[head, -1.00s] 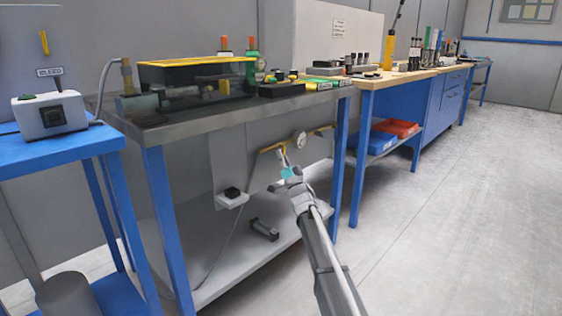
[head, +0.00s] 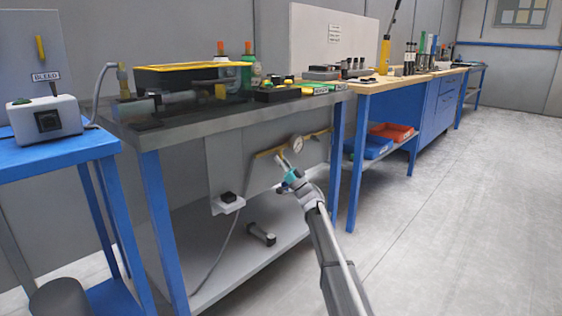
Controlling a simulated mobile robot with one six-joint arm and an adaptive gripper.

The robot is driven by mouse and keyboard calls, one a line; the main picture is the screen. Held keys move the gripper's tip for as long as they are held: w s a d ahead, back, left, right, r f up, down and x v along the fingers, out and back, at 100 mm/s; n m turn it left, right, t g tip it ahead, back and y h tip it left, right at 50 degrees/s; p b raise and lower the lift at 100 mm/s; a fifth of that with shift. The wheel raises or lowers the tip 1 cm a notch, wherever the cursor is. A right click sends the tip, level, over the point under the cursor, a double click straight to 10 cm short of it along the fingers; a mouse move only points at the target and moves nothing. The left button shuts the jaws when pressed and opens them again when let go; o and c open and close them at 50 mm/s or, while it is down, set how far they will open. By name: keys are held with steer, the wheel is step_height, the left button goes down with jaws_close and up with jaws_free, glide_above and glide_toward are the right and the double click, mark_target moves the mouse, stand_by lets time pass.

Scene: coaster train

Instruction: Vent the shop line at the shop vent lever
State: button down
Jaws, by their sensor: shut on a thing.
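A thin yellow pipe (head: 265,153) runs along the grey panel under the dark-topped bench, with a round white gauge (head: 297,144) on it. My gripper (head: 282,161) is at this pipe, just below and left of the gauge. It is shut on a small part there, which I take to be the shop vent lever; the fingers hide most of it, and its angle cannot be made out. A cyan band shows on my wrist behind the fingers.
A blue table (head: 60,152) at left carries a grey control box (head: 47,121); a yellow handle (head: 40,48) above it is labelled BLEED. The floor at right is clear.

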steer(key=c, duration=0.7)
jaws_free()
steer(key=shift+o, duration=0.2)
steer(key=shift+s+m+t, duration=0.1)
steer(key=shift+m+t, duration=0.3)
steer(key=shift+m, duration=0.1)
